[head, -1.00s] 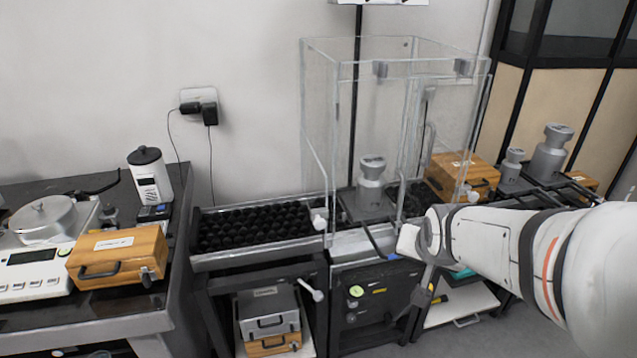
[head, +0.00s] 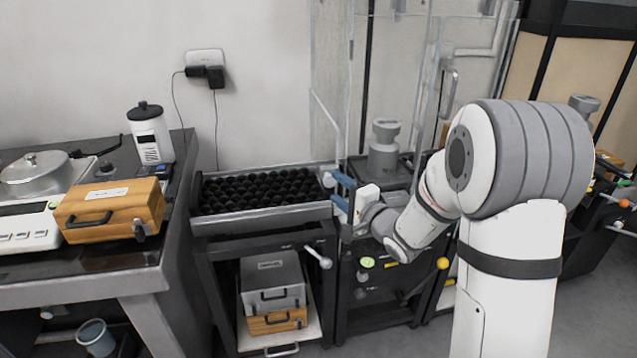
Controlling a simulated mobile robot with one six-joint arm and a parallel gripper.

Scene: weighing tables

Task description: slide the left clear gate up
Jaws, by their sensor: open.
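The clear enclosure shows its left gate (head: 326,105) as an upright see-through pane, its lower edge near the black-ball tray. A small white knob (head: 328,180) sits low by this pane. My gripper (head: 341,192) reaches in from the right, just below and right of the knob. I cannot tell whether a finger touches the knob.
A tray of black balls (head: 262,213) lies left of the enclosure. A wooden case (head: 110,207) and a white canister (head: 150,135) stand on the left table. Grey and wooden cases sit on the shelf below the tray. My arm hides much of the right side.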

